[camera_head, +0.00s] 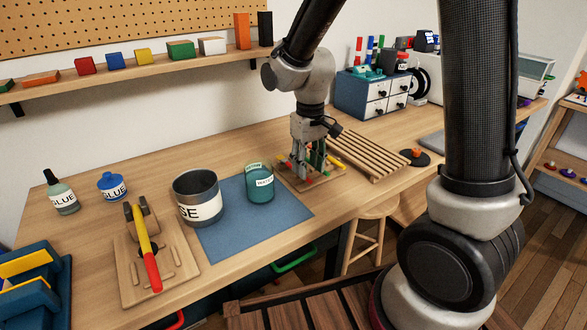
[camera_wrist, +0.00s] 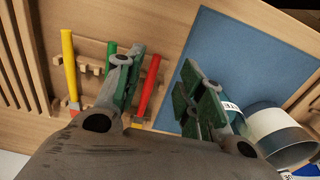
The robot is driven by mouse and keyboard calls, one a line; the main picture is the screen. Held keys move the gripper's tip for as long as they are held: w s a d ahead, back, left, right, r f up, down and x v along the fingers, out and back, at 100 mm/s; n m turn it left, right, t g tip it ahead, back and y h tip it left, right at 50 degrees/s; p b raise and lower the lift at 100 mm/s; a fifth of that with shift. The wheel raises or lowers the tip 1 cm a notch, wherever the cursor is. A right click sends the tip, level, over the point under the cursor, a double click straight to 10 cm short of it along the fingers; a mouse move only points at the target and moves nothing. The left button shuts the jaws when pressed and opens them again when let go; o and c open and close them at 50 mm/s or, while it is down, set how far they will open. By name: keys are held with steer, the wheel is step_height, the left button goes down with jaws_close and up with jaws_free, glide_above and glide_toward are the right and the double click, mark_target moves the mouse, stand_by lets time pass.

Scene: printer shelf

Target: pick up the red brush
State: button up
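The red brush (camera_wrist: 148,84) lies in a small wooden rack (camera_wrist: 90,69) in the wrist view, right of a green brush (camera_wrist: 110,54) and a yellow brush (camera_wrist: 69,62). My gripper (camera_wrist: 163,58) is open, its two green-padded fingers apart. The red brush shows between them, close beside the left finger, which partly covers the rack and green brush. Contact cannot be told. In the head view my gripper (camera_head: 306,172) points down over the rack (camera_head: 312,184), hiding most of the brushes.
A blue mat (camera_head: 232,231) bears a teal water cup (camera_head: 260,185) and a dark labelled pot (camera_head: 196,198) left of my gripper. A slatted wooden rack (camera_head: 368,156) lies right. A red-and-yellow tool (camera_head: 149,262) rests on another holder. Glue bottles (camera_head: 62,194) stand far left.

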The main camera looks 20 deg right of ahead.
mark_target(309, 179)
steer(key=f, duration=0.4)
steer(key=shift+d+f, duration=0.15)
steer(key=shift+d, duration=0.1)
jaws_close()
steer(key=shift+w, duration=0.1)
step_height(309, 179, up, 10)
stand_by(0.3)
